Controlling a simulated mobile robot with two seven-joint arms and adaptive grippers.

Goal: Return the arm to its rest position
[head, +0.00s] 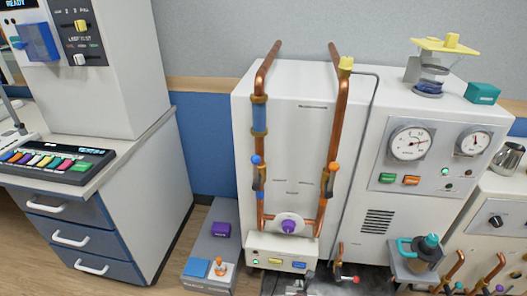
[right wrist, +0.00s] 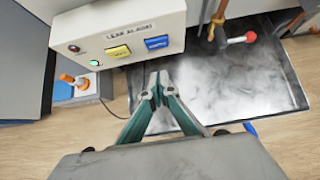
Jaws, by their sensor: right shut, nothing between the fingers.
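My right gripper (head: 308,276) shows small and partly cut off at the bottom edge of the head view, just below the leak alarm box (head: 282,252). In the right wrist view its teal and grey fingers (right wrist: 158,80) are shut with nothing between them. They point towards the dark, smoky-looking tray (right wrist: 235,88) and stand close to the lower right of the leak alarm box (right wrist: 120,30). My left gripper is in neither view.
A white cabinet (head: 300,85) carries copper pipes (head: 339,120) and a purple knob (head: 288,226). A low grey platform (head: 212,246) stands left.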

